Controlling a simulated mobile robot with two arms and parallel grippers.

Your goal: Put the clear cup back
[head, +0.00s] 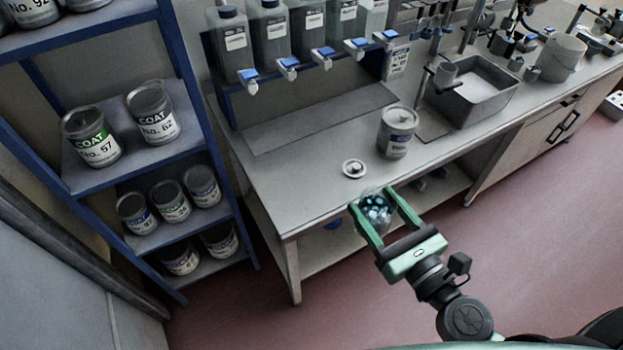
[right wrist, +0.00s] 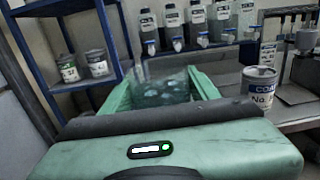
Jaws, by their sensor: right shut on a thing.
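My right gripper (head: 382,214) has green fingers and is shut on the clear cup (head: 376,206). It holds the cup in front of the bench's front edge, over the floor side. The cup is see-through, with bluish patches showing in it; I cannot tell whether these are contents or things seen through it. In the right wrist view the cup (right wrist: 160,88) sits between the fingers of the gripper (right wrist: 165,92). My left gripper is in neither view.
A grey bench (head: 300,190) carries an open-looking can (head: 396,133), a small round lid (head: 354,168) and a sink (head: 475,92). Bottles with blue-topped taps (head: 288,66) stand at the back. A blue shelf (head: 190,120) with several cans is at left. Bench space between is clear.

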